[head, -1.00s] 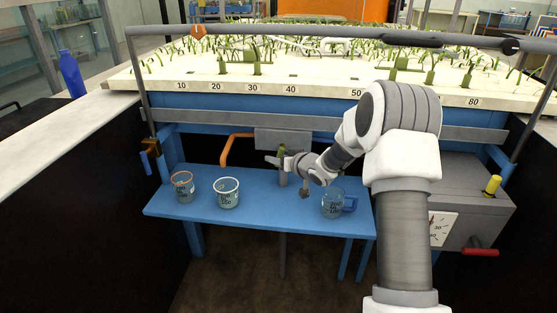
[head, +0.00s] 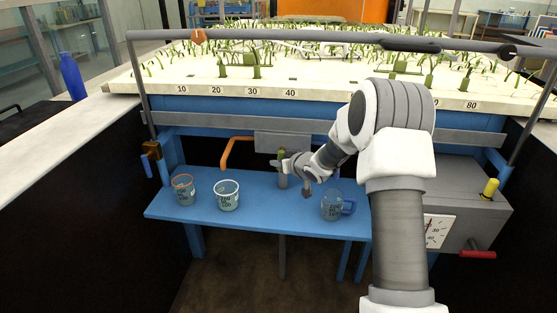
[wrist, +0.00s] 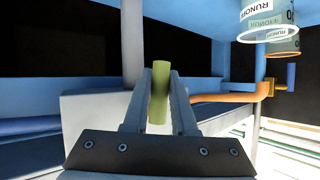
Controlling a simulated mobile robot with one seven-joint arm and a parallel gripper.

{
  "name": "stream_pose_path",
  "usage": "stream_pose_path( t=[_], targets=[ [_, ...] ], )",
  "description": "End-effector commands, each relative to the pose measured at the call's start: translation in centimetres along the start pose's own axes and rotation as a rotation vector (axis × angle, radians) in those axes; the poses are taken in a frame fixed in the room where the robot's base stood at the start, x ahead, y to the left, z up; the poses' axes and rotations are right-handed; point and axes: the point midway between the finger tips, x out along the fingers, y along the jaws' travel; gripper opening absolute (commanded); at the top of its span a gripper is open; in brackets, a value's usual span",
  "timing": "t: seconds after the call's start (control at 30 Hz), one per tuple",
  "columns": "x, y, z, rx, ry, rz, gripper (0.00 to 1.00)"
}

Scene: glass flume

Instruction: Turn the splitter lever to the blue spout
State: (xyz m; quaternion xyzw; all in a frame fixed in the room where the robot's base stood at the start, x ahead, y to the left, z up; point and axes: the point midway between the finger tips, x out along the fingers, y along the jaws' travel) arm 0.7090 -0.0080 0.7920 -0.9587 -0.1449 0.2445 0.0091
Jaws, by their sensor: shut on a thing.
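The splitter lever's green grip (wrist: 160,92) stands between my two fingers in the wrist view. In the head view a little of the green lever (head: 282,153) shows in front of the grey splitter box (head: 268,138). My gripper (head: 285,164) is shut on the grip, also seen in the wrist view (wrist: 160,103). The orange spout (head: 232,148) leaves the box to the left in the head view and shows at right in the wrist view (wrist: 235,97). A blue pipe (wrist: 32,126), probably the blue spout, is at left in the wrist view; my arm hides that side in the head view.
The planted flume bed (head: 330,85) is above. A grey box with a dial (head: 440,230) and red handle (head: 478,254) stands at right.

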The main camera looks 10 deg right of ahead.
Motion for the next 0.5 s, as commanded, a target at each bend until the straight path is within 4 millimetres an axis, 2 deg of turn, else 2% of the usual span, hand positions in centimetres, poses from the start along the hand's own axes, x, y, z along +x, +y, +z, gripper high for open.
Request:
stream_pose_path(
  t=[0.5],
  targets=[
    [-0.59, 0.93, 0.38, -0.325, -0.252, 0.196, 0.0]
  ],
)
